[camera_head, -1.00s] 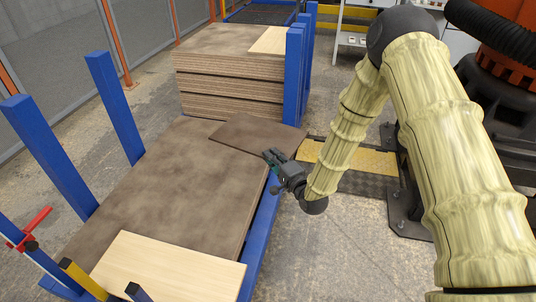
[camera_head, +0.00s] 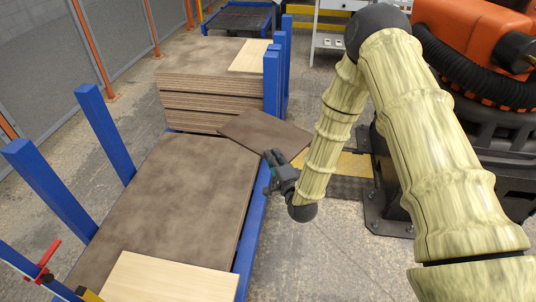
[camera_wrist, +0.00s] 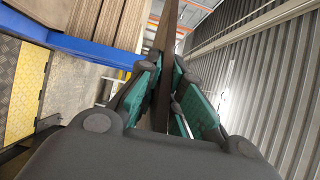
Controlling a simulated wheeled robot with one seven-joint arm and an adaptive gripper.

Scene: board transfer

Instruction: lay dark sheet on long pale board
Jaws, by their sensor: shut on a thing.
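The dark brown sheet (camera_head: 262,132) is held out level or slightly tilted, between the stack and the large brown board. My gripper (camera_head: 271,162) is shut on its near edge; the wrist view shows the sheet edge-on (camera_wrist: 168,28) between the green-padded fingers (camera_wrist: 165,92). Whether the sheet touches anything beneath cannot be told. One pale board (camera_head: 172,277) lies on the near end of the large brown board. Another pale board (camera_head: 249,56) lies on the right of the stack top. Which is the long one is unclear.
The large brown board (camera_head: 165,205) lies on a blue rack with upright blue posts (camera_head: 104,132) at left. Blue posts (camera_head: 271,82) also stand beside the stack of boards (camera_head: 205,88). An orange machine (camera_head: 465,35) stands at right. Open floor (camera_head: 335,255) lies front right.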

